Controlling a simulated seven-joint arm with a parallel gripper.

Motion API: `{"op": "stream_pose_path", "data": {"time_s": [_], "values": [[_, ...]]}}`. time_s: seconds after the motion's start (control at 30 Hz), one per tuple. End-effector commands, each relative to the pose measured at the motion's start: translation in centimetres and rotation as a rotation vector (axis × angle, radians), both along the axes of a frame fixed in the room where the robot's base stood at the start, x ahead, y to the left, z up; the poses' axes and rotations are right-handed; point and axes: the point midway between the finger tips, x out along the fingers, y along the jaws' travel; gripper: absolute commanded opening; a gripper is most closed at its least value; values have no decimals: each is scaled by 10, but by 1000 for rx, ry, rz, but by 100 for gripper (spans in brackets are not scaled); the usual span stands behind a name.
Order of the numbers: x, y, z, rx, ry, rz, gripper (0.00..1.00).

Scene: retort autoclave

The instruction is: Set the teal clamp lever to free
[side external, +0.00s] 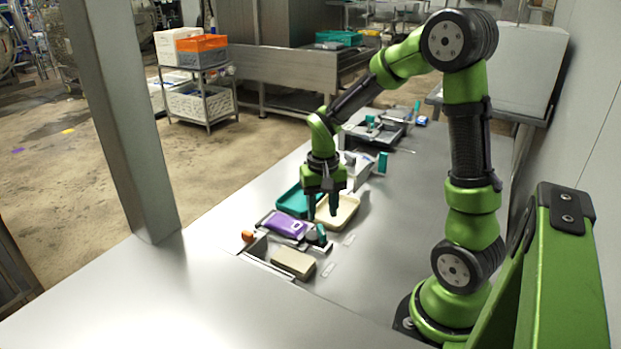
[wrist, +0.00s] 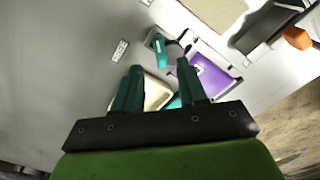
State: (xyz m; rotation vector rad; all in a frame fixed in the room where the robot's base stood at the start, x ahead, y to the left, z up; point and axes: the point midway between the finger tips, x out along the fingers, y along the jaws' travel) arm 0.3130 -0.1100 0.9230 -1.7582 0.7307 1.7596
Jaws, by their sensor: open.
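A teal clamp lever (side external: 321,235) stands at the right end of a fixture holding a purple pouch (side external: 285,224). In the wrist view the lever (wrist: 158,43) is beside a grey cylindrical part, with the purple pouch (wrist: 212,76) to its right. My gripper (side external: 323,212) is open, pointing down, just above and behind the lever. In the wrist view my open gripper (wrist: 160,67) has its dark teal fingers apart, and the lever shows beyond the fingertips. Nothing is between the fingers; I see no contact with the lever. I cannot read the lever's setting.
A cream tray (side external: 345,212) and a teal tray (side external: 290,203) lie behind the fixture. A beige slab (side external: 293,262) lies in front. An orange knob (side external: 247,236) is at the fixture's left. Another teal upright part (side external: 381,163) stands farther back. The near left bench is clear.

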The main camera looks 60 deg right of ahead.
Motion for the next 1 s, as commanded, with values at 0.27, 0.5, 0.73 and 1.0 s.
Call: {"op": "stream_pose_path", "data": {"time_s": [0.27, 0.5, 0.73, 1.0], "values": [[0, 0, -42, 1, 2, 1, 42], [0, 0, -51, 0, -1, 1, 42], [0, 0, -50, 0, -1, 1, 34], [0, 0, -50, 0, -1, 1, 0]]}}
